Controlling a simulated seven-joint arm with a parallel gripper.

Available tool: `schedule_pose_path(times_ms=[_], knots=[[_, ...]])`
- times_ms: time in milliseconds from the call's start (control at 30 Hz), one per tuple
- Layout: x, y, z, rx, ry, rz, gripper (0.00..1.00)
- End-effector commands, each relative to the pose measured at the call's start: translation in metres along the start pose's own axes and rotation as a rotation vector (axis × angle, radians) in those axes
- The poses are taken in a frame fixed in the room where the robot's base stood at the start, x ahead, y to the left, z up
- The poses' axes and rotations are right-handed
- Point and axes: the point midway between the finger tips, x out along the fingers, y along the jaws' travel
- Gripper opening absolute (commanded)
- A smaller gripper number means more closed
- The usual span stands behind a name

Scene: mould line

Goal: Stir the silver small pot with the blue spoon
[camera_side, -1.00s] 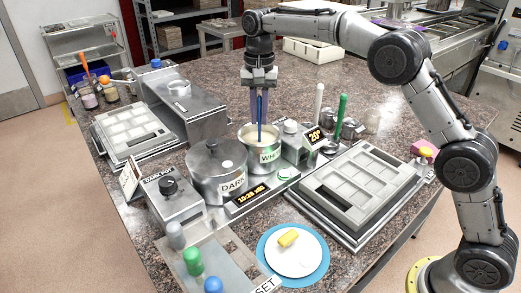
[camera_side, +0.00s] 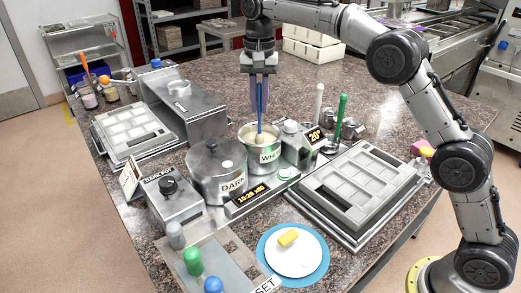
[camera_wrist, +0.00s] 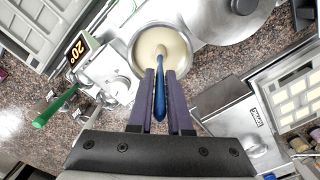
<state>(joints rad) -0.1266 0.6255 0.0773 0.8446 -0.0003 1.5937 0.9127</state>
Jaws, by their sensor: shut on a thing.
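The small silver pot (camera_side: 262,157), labelled WHITE, stands open on the counter and holds a pale cream liquid, also seen in the wrist view (camera_wrist: 176,44). The blue spoon (camera_side: 260,103) stands nearly upright with its lower end at the liquid in the pot. In the wrist view the spoon (camera_wrist: 160,97) runs between my two fingers, its pale bowl end over the cream. My gripper (camera_side: 262,108) is above the pot, shut on the spoon's handle. Whether the spoon touches the pot floor is hidden.
A larger lidded pot (camera_side: 216,172) labelled DARK stands left of the small pot. A display reading 20° (camera_side: 315,135), a green-handled tool (camera_side: 341,112) and a grey mould tray (camera_side: 357,185) are to the right. A white plate (camera_side: 293,256) on a blue mat lies in front.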

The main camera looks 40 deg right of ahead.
Motion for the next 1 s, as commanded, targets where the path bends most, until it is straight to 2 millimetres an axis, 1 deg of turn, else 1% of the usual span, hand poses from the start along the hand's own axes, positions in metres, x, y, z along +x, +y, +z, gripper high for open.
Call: schedule_pose_path(times_ms=[800, 1000], knots=[[-0.045, -0.001, -0.001, 0.0, 0.001, -0.001, 0.0], [-0.052, 0.0, 0.0, 0.0, 0.0, -0.001, 0.0]])
